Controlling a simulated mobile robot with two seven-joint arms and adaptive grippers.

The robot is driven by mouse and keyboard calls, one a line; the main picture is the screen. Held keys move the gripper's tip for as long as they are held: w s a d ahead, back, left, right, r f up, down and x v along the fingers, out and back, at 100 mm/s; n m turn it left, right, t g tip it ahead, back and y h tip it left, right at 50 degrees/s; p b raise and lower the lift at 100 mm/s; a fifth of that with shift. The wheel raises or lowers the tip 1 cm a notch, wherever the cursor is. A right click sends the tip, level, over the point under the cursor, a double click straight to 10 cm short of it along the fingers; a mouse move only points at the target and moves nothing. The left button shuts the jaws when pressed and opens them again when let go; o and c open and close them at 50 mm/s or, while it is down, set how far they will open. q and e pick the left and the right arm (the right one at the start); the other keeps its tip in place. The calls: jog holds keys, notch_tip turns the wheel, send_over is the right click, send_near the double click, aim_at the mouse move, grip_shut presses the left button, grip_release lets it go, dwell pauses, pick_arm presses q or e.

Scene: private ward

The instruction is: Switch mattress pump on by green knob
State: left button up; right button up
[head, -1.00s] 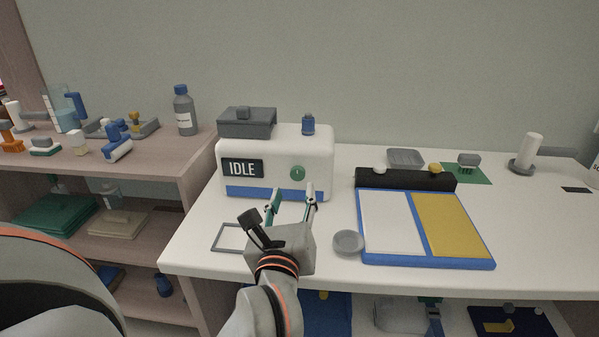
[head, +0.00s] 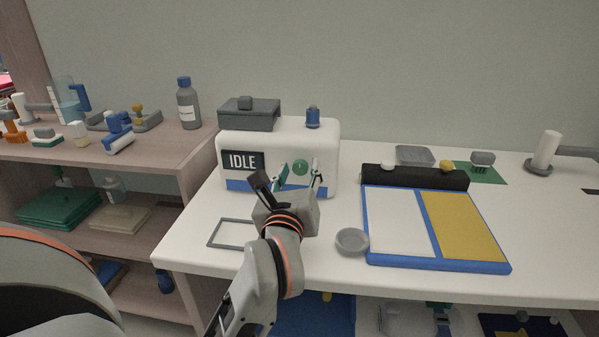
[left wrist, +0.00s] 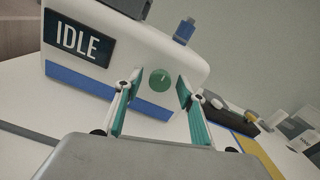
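The mattress pump (head: 325,150) is a white box with a blue stripe on the white table. Its dark display (head: 243,161) reads IDLE. The round green knob (head: 300,167) is on its front, with a pale mark pointing about straight up; the knob also shows in the left wrist view (left wrist: 160,79). My left gripper (head: 299,175) is open in front of the knob. In the left wrist view its fingers (left wrist: 152,97) stand on either side of the knob, apart from it. My right gripper is not in view.
A round grey dish (head: 352,241), a blue-framed board (head: 437,265) and a black bar (head: 415,178) lie to the right. A grey frame (head: 211,239) lies front left.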

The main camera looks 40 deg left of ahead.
pick_arm(q)
jog(key=c, duration=1.1)
jog(key=shift+r+m+p, duration=0.25)
jog(key=shift+m+p, duration=0.45)
jog(key=shift+p, duration=0.1)
jog(key=shift+r+m+p, duration=0.15)
jog(key=shift+m+p, duration=0.6)
jog(key=shift+m, duration=0.05)
jog(key=shift+m+p, duration=0.4)
jog(key=shift+p, duration=0.1)
jog(key=shift+m+p, duration=0.9)
jog(key=shift+p, duration=0.1)
jog(key=m+p, duration=0.2)
jog(key=p, duration=0.1)
jog(key=shift+m, duration=0.3)
jog(key=m+p, duration=0.1)
jog(key=p, duration=0.1)
jog(key=m+p, duration=0.2)
jog(key=shift+f, duration=0.25)
jog(key=shift+f+m+p, duration=0.2)
jog(key=shift+m+p, duration=0.3)
jog(key=shift+p, duration=0.15)
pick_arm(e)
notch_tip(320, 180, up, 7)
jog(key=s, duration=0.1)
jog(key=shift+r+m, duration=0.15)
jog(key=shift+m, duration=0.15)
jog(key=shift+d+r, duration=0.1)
